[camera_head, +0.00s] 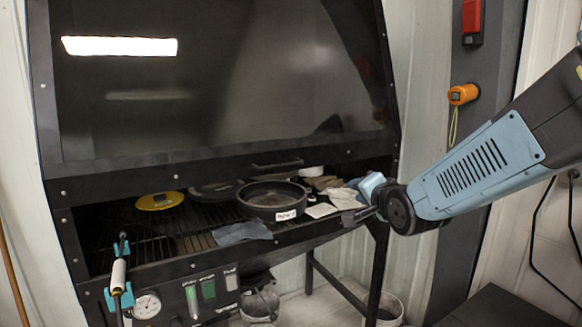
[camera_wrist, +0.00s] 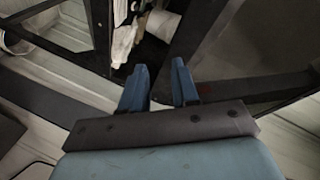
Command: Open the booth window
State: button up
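The booth window (camera_head: 220,80) is a large, dark, slanted glass pane in a black frame in the head view. A slim dark handle (camera_head: 277,165) sits on the bar along its lower edge. Below that bar the booth front is open onto a rack. My gripper (camera_head: 360,212) is at the booth's front right corner, right of and lower than the handle, and apart from it. In the wrist view, the two blue fingers of my gripper (camera_wrist: 159,85) stand apart with nothing between them. The handle is not recognisable in the wrist view.
A black round pan (camera_head: 272,199), a yellow disc (camera_head: 160,201) and grey cloths (camera_head: 242,233) lie on the rack. A gauge (camera_head: 147,305) is on the lower panel. A grey column (camera_head: 472,150) with an orange device (camera_head: 463,94) stands right of the booth.

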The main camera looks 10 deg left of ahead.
aim_at(286, 166)
jog(key=a+m+t+y, duration=0.25)
jog(key=a+y, duration=0.35)
jog(key=a, duration=0.5)
jog(key=shift+m+g+y, duration=0.3)
jog(key=shift+m+g, duration=0.05)
jog(key=x, duration=1.4)
jog(key=shift+w+a+f, duration=0.1)
jog(key=shift+w+f, duration=0.05)
jog(key=shift+f, duration=0.1)
jog(key=shift+c, duration=0.4)
grip_shut()
jog(key=shift+f, duration=0.1)
